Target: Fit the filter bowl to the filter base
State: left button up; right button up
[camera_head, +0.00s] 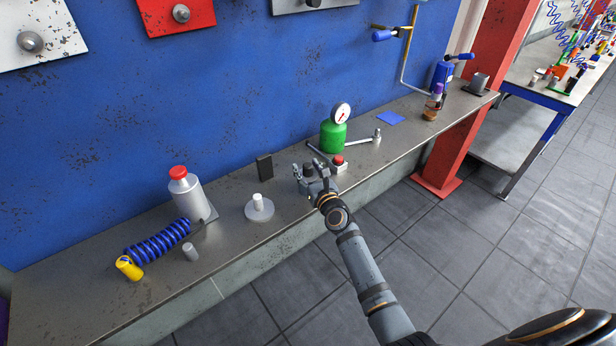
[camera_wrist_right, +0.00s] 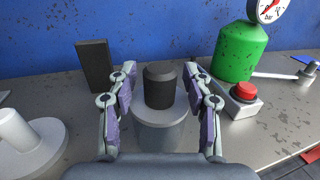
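My right gripper (camera_head: 316,172) is low over the bench near its front edge. In the right wrist view the fingers (camera_wrist_right: 162,105) are spread, one on each side of a grey cylinder (camera_wrist_right: 160,135) with a dark round top (camera_wrist_right: 160,90). Gaps show between it and both fingers. This piece may be the filter bowl or the filter base; I cannot tell which. In the head view it is mostly hidden by the gripper. A dark grey cylinder on a flat plate (camera_head: 480,80) stands at the bench's far right end; I cannot tell whether it is a filter part. My left gripper is out of view.
A green tank with gauge (camera_head: 333,136) and a red button box (camera_head: 339,163) stand right of the gripper. A black block (camera_head: 264,167) and a light disc with a post (camera_head: 259,209) are to its left, beyond them a silver bottle (camera_head: 187,195) and blue coil (camera_head: 158,241).

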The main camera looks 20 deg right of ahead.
grip_shut()
